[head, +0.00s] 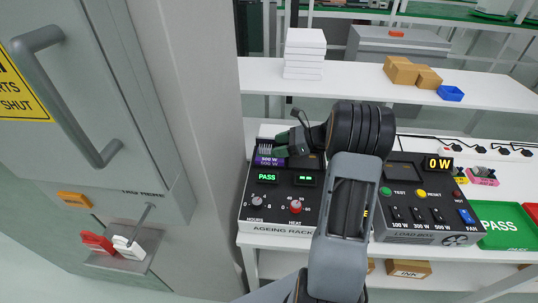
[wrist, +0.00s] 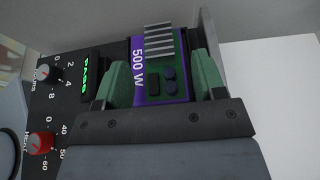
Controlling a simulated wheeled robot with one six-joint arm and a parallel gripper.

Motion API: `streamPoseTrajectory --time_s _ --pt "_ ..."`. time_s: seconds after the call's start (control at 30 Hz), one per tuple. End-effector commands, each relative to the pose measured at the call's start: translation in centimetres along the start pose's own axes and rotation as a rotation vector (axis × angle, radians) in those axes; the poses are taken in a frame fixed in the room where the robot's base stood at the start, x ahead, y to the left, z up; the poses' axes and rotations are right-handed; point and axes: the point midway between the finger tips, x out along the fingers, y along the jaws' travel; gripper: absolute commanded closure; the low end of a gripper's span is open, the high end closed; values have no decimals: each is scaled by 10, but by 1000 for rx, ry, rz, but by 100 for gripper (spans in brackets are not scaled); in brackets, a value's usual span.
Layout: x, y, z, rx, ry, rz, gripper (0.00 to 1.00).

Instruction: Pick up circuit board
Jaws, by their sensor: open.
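The circuit board (wrist: 168,82) is purple and green, marked "500 W", with a ribbed grey heat sink and dark round parts. In the head view the circuit board (head: 268,160) stands in the slot at the top left of the ageing rack (head: 280,212), partly hidden by my gripper. My gripper (head: 284,143) reaches over the rack from the right. In the wrist view my gripper (wrist: 160,82) is open, with one green finger on each side of the board. I cannot tell whether either finger touches it. The rack's green display reads "PASS".
A green PASS tray (head: 508,236) lies farther right. A shelf (head: 350,82) with white boxes and cardboard boxes runs behind. A grey cabinet (head: 90,100) stands close on the left.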

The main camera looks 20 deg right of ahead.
Motion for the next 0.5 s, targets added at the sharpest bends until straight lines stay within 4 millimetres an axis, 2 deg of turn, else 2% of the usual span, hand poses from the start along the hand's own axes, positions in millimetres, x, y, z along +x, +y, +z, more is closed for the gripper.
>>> streamPoseTrajectory --time_s 0.2,0.5 --pt "22 0 0 1 0 0 36" --pt "24 0 0 1 0 -2 36"
